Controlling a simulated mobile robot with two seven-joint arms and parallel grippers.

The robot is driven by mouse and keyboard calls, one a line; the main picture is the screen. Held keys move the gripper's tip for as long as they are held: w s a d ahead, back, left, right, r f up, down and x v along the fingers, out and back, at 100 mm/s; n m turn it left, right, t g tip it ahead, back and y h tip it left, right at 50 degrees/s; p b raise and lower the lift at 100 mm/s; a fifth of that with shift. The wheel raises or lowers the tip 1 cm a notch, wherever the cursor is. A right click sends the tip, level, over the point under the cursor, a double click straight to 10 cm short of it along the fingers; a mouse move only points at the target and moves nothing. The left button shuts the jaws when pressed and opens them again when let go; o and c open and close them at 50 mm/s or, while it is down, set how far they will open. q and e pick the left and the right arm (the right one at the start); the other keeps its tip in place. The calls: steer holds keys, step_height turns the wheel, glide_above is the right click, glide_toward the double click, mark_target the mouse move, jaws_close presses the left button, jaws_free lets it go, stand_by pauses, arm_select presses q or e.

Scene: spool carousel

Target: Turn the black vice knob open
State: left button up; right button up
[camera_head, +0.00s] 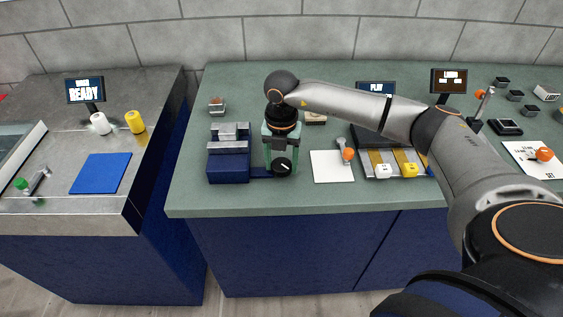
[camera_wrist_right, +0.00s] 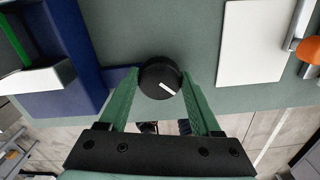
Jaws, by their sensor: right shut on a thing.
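The black vice knob (camera_head: 282,166) sits at the right end of the blue vice (camera_head: 229,166) on the green counter. In the right wrist view the knob (camera_wrist_right: 160,78) is round and black with a white mark pointing down and to the right. My right gripper (camera_head: 281,163) has its green fingers on either side of the knob and is shut on it. The fingers also show in the right wrist view (camera_wrist_right: 160,88). The vice (camera_wrist_right: 78,60) shows there at the left, with its blue body and pale jaw. My left gripper is not in view.
A white sheet (camera_head: 332,166) with an orange-tipped tool (camera_head: 347,154) lies right of the knob. A tray (camera_head: 372,161) with a white and a yellow spool stands further right. A blue mat (camera_head: 101,173) lies on the left counter. The counter's front edge is close to the knob.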

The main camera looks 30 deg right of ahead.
steer(key=n+b, duration=0.2)
steer(key=n, duration=0.4)
steer(key=shift+n, duration=0.3)
steer(key=n+b, duration=0.1)
steer(key=n, duration=0.2)
steer(key=shift+n+b, duration=0.3)
steer(key=shift+n, duration=0.1)
steer(key=n+b, duration=0.1)
steer(key=n, duration=0.2)
steer(key=shift+n, duration=0.3)
steer(key=n+b, duration=0.1)
steer(key=n, duration=0.3)
steer(key=shift+n, duration=0.3)
steer(key=n+b, duration=0.2)
steer(key=n, duration=0.3)
steer(key=shift+n, duration=1.6)
steer(key=shift+r, duration=0.1)
